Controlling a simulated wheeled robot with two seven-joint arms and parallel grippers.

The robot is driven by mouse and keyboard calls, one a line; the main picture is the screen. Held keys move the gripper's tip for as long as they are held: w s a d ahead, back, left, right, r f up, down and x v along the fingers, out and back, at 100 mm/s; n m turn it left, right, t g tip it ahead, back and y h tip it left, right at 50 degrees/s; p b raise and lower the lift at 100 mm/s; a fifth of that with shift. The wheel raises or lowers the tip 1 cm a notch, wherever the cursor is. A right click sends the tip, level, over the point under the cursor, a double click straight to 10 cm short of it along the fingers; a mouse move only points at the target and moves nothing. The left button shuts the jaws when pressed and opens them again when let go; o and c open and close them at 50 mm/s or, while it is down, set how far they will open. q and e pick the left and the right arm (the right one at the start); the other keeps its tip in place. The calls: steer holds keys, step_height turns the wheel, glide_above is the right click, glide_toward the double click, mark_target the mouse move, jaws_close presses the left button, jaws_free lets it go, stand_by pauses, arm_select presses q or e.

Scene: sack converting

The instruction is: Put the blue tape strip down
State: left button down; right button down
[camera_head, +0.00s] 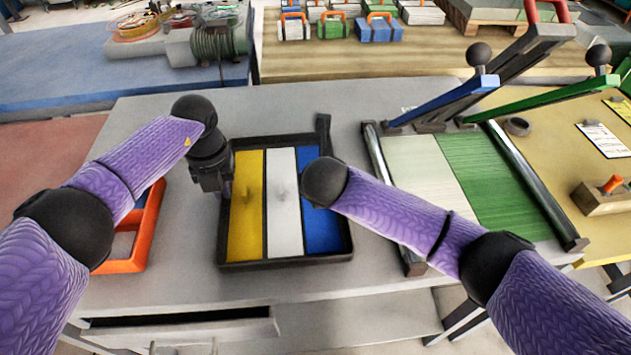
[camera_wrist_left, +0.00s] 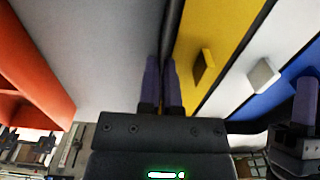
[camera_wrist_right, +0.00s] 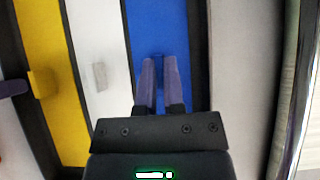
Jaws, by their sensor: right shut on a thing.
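The blue tape strip (camera_head: 320,235) lies in the right-hand slot of a black-rimmed tray (camera_head: 286,262), beside the white strip (camera_head: 284,225) and the yellow strip (camera_head: 247,230). In the right wrist view, my right gripper (camera_wrist_right: 158,62) is shut on the small tab of the blue tape strip (camera_wrist_right: 160,28). The head view hides these fingers behind my right arm. My left gripper (camera_head: 224,192) is at the tray's left edge. In the left wrist view its fingers (camera_wrist_left: 161,62) are close together with nothing visible between them, beside the yellow strip.
An orange-red bin (camera_head: 140,245) stands left of the tray. A frame with white and green panels (camera_head: 485,175) and long blue and green levers stands to the right. Bare grey table lies behind the tray. Several handled cases (camera_head: 380,30) stand on the far bench.

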steer(key=c, duration=0.7)
jaws_free()
steer(key=shift+c, duration=0.2)
steer(key=shift+r, duration=0.1)
steer(key=v, duration=1.2)
arm_select(q)
steer(key=c, duration=0.7)
jaws_free()
steer(key=shift+c, duration=0.2)
steer(key=shift+r, duration=0.1)
